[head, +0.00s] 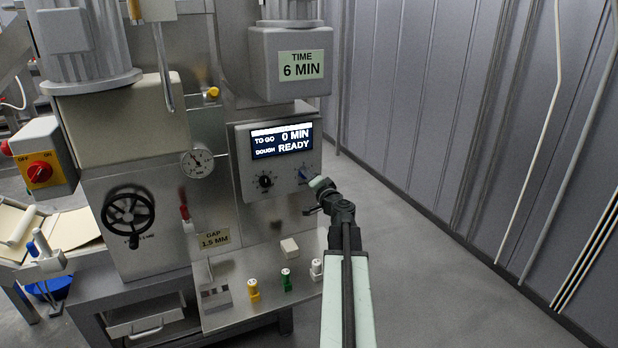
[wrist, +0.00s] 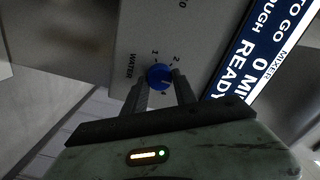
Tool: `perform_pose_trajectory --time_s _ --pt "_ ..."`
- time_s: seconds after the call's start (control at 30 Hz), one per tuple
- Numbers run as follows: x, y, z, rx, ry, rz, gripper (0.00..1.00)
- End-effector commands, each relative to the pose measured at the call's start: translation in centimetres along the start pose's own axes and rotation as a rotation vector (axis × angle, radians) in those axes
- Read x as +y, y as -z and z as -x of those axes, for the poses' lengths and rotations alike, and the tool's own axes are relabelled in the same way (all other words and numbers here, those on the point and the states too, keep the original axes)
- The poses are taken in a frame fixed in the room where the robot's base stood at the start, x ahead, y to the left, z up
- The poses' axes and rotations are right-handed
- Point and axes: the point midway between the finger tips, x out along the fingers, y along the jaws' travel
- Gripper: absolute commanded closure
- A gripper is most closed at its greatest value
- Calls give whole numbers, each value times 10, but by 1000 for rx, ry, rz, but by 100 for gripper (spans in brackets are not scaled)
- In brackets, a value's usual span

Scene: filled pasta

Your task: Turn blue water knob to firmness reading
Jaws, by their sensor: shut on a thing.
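The blue water knob (wrist: 158,76) sits on a grey panel beside the printed word WATER and scale numbers, in the wrist view. My gripper (wrist: 160,92) has its two fingers on either side of the knob and is shut on it. In the head view my gripper (head: 312,181) reaches the panel's lower right, where the blue knob (head: 303,174) is mostly hidden behind it. The display (head: 281,140) above reads TO GO 0 MIN and DOUGH READY. I cannot read the knob's exact setting or any firmness number.
A black knob (head: 264,181) is left of the blue one on the same panel. A pressure dial (head: 197,162) and a black handwheel (head: 128,212) are further left. Yellow (head: 253,291) and green (head: 286,280) pieces stand on the shelf below. Open floor lies to the right.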

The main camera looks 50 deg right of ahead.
Motion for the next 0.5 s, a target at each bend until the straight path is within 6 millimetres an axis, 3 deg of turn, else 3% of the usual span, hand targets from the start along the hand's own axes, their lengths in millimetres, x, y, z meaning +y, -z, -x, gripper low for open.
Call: perform_pose_trajectory --time_s 0.17,0.2,0.27,0.5 --pt "0 -1 1 -2 0 2 100" --pt "0 -1 1 -2 0 2 64" --pt "0 -1 1 -2 0 2 47" --pt "0 0 0 -1 0 0 45"
